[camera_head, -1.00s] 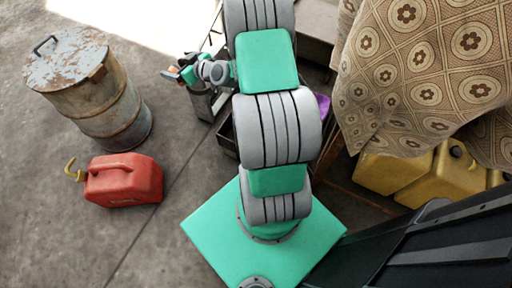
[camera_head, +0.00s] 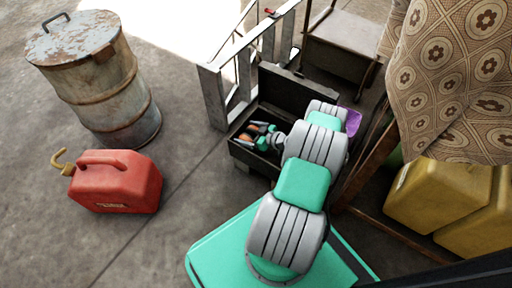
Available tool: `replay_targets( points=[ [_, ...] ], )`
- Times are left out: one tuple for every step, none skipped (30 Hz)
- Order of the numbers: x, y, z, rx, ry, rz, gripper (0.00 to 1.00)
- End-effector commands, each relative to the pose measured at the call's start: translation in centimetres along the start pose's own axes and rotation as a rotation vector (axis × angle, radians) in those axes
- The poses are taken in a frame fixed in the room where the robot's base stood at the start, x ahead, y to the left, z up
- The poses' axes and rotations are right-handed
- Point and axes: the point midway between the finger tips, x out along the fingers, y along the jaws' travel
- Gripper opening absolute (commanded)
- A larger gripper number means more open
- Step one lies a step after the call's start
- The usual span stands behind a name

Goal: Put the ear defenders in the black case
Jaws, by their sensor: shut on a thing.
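The black case (camera_head: 248,158) stands open on the floor at the centre, its lid (camera_head: 300,91) raised at the back. My gripper (camera_head: 262,136) is over the open case, at or just inside its left part. It is shut on a small orange and dark thing (camera_head: 250,127), which looks like the ear defenders. They are partly covered by the fingers, and I cannot tell whether they touch the case floor. My arm hides the right part of the case.
A grey metal frame (camera_head: 214,96) stands close behind the case on the left. A purple thing (camera_head: 352,121) is to its right. A red fuel can (camera_head: 116,181) and rusty drum (camera_head: 96,85) are at left. Yellow cans (camera_head: 438,192) sit under a patterned cloth (camera_head: 455,75) at right.

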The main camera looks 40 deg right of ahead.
Motion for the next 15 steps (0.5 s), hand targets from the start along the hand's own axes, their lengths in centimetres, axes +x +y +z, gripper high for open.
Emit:
replay_targets(
  points=[
    [0.5, 0.1, 1.0, -0.002, 0.001, 0.0, 0.5],
    [0.6, 0.1, 1.3, -0.001, 0.001, 0.0, 0.5],
    [0.7, 0.0, 1.7, -0.001, 0.001, 0.0, 0.5],
    [0.9, 0.0, 2.1, -0.001, 0.001, 0.0, 0.5],
    [1.1, 0.0, 2.5, -0.001, 0.001, 0.0, 0.5],
    [1.4, 0.0, 3.3, 0.0, 0.0, 0.0, 0.5],
    [1.6, 0.0, 3.8, -0.001, 0.0, 0.0, 0.5],
    [1.8, 0.0, 4.3, 0.0, 0.0, 0.0, 0.5],
    [2.0, 0.0, 4.7, 0.0, 0.0, 0.0, 0.5],
    [2.0, 0.1, 4.7, -0.001, 0.001, 0.001, 0.5],
    [2.0, 0.1, 4.7, -0.002, 0.001, 0.001, 0.5],
    [1.9, 0.1, 4.5, -0.002, 0.001, 0.001, 0.5],
    [1.9, 0.1, 4.4, -0.002, 0.001, 0.001, 0.5],
    [1.9, 0.1, 4.4, -0.002, 0.001, 0.001, 0.5],
    [1.9, 0.1, 4.4, -0.002, 0.001, 0.001, 0.5]
  ],
)
